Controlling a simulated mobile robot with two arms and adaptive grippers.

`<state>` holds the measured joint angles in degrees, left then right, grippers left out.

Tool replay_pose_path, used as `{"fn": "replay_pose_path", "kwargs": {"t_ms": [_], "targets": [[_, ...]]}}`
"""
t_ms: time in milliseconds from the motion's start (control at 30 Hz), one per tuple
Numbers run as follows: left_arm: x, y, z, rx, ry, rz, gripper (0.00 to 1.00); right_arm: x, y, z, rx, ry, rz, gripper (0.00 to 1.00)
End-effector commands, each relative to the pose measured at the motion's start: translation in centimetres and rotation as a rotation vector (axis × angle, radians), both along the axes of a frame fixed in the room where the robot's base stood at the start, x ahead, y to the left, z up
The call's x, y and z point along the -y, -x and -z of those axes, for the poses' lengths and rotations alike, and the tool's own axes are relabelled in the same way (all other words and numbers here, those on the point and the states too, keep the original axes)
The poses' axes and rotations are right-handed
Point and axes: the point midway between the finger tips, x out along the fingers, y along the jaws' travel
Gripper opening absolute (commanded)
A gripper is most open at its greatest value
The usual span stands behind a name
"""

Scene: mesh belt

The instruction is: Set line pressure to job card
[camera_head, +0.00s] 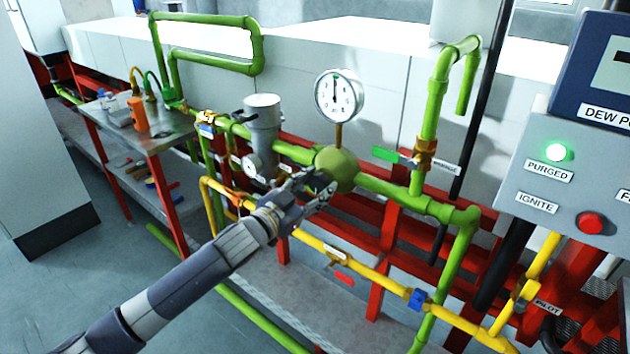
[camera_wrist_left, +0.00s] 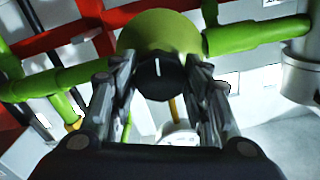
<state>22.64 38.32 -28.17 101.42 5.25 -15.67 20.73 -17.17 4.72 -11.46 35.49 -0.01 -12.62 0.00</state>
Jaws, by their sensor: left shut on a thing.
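A round white pressure gauge (camera_head: 339,95) stands on a brass stem above a green regulator body (camera_head: 337,168) on the green pipe line. Its needle points about straight up, near a green mark; the numbers are too small to read. My left gripper (camera_head: 318,190) is at the front of the regulator. In the left wrist view, the fingers are shut on a black knob (camera_wrist_left: 160,76) with a white pointer line. The green regulator body (camera_wrist_left: 160,32) shows right behind the knob. I see no job card that I can make out. My right gripper is not in view.
A green-handled valve (camera_head: 420,160) is right of the gauge. A grey filter cylinder (camera_head: 263,135) is to the left. A yellow pipe (camera_head: 350,262) runs below. A control panel (camera_head: 575,165) with a lit green PURGED lamp (camera_head: 557,152) and red button (camera_head: 590,222) stands at right.

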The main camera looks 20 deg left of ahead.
Motion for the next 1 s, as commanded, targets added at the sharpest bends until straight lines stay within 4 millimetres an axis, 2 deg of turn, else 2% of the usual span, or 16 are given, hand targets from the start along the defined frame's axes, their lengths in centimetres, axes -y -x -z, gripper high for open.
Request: {"fn": "replay_pose_path", "kwargs": {"t_ms": [367, 400, 467, 833, 1000], "targets": [[0.0, 0.0, 0.0, 0.018, -0.047, 0.000, 0.20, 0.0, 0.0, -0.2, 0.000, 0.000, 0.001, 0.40], [0.0, 0.0, 0.0, 0.018, -0.047, 0.000, 0.53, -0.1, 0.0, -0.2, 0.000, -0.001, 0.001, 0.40], [0.0, 0.0, 0.0, 0.018, -0.047, 0.000, 0.64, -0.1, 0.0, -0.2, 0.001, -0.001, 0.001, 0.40], [-0.1, 0.1, 0.0, 0.017, -0.045, 0.000, 0.64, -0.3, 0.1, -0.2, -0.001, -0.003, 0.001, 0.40], [-0.6, 1.4, 0.1, 0.015, -0.045, 0.000, 0.64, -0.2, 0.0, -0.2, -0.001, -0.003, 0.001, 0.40]]}}
